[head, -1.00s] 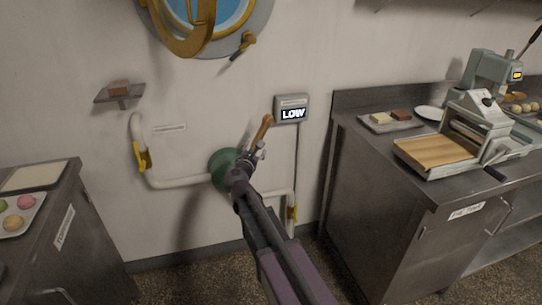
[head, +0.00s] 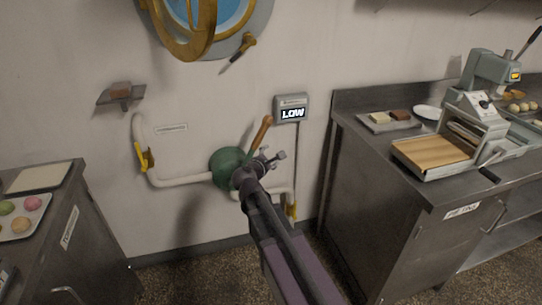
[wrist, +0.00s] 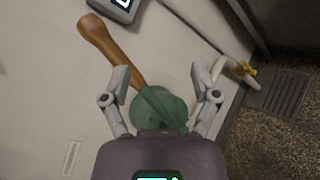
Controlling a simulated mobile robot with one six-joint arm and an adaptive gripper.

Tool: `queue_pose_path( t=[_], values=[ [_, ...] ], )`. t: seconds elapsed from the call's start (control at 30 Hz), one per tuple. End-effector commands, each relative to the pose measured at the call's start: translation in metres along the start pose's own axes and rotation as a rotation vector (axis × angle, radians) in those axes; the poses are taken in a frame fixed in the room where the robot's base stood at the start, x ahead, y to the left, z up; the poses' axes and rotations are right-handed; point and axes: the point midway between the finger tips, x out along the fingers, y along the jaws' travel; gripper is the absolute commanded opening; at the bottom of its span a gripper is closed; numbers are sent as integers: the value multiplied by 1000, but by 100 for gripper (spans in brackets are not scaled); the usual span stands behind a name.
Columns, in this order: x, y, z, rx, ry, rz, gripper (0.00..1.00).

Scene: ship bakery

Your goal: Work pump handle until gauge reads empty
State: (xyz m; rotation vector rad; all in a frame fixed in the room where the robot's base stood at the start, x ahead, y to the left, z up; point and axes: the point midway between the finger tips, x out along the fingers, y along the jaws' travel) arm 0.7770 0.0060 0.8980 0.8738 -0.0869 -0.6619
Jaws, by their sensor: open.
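The pump is a round green body (head: 228,165) on the wall with a brown wooden handle (head: 262,132) slanting up to the right. The gauge (head: 291,108) is a grey box on the wall above and reads LOW. My gripper (head: 276,160) is open just right of the handle's lower part. In the wrist view, the handle (wrist: 110,50) slants from upper left down to the green pump body (wrist: 158,108). Its green lever passes between the open fingers of my gripper (wrist: 162,92). I cannot tell whether either finger touches it.
White pipes (head: 182,182) with yellow valve levers (head: 141,157) run along the wall. A steel counter (head: 350,150) with a dough machine (head: 470,130) stands right, another counter (head: 75,205) left. A small shelf (head: 121,97) and porthole (head: 215,25) are above.

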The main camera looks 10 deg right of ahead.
Motion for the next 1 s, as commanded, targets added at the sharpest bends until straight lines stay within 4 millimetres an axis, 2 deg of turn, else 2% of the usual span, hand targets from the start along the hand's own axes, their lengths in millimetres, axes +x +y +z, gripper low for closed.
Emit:
queue_pose_path(
  t=[0.03,0.07,0.3,0.57,0.8,1.0],
  values=[
    [0,0,0,-1,0,0,78],
    [0,0,0,-1,0,1,72],
    [6,-6,-1,43,15,-28,1],
    [28,-37,-8,270,87,-171,0],
    [50,-72,-22,596,174,-374,0],
    [62,-94,-35,872,239,-547,0]
  ],
)
